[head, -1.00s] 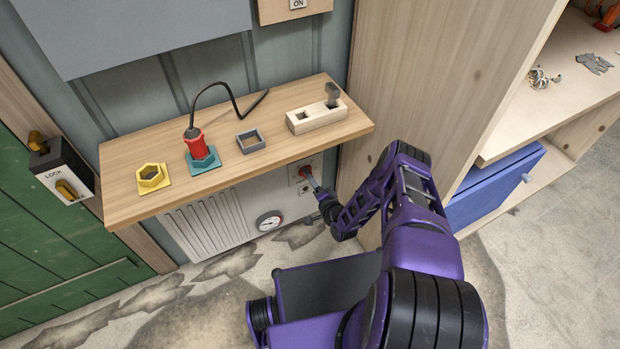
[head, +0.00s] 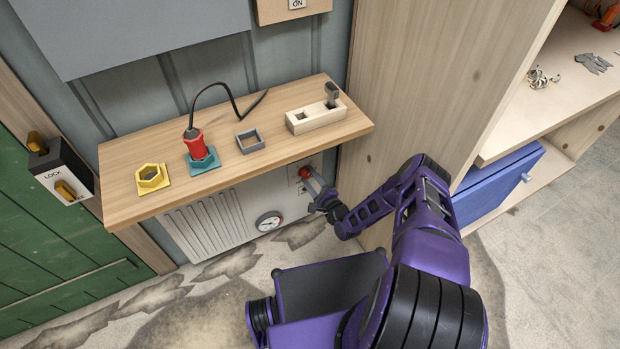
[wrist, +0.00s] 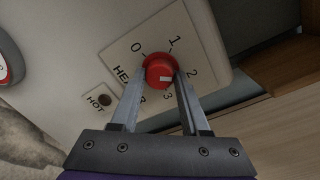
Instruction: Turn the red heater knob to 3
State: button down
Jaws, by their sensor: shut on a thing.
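The red heater knob (wrist: 158,66) sits on a pale panel (wrist: 120,60) marked 0, 1, 2 and 3 around it. Its white mark points right in the wrist view, towards the 2 or just on the 3 side of it. My gripper (wrist: 161,73) is shut on the knob, one finger on each side. In the head view the knob (head: 304,172) shows under the shelf's right part, with my gripper (head: 309,176) reaching it from the lower right. The hole marked HOT (wrist: 105,100) looks dark.
The wooden shelf (head: 225,172) overhangs the heater (head: 205,220); a round gauge (head: 269,222) is left of the knob. A tall wooden cabinet side (head: 430,80) stands close at the right. A red-handled tool (head: 194,143) stands on the shelf.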

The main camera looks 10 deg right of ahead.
jog(key=m, duration=0.5)
jog(key=shift+w, duration=0.1)
jog(key=m, duration=0.6)
jog(key=shift+t+y, duration=0.3)
dwell(0.3)
jog(key=shift+c, duration=1.9)
grip_release()
notch_tip(320, 180, up, 10)
jog(key=shift+p, duration=0.95)
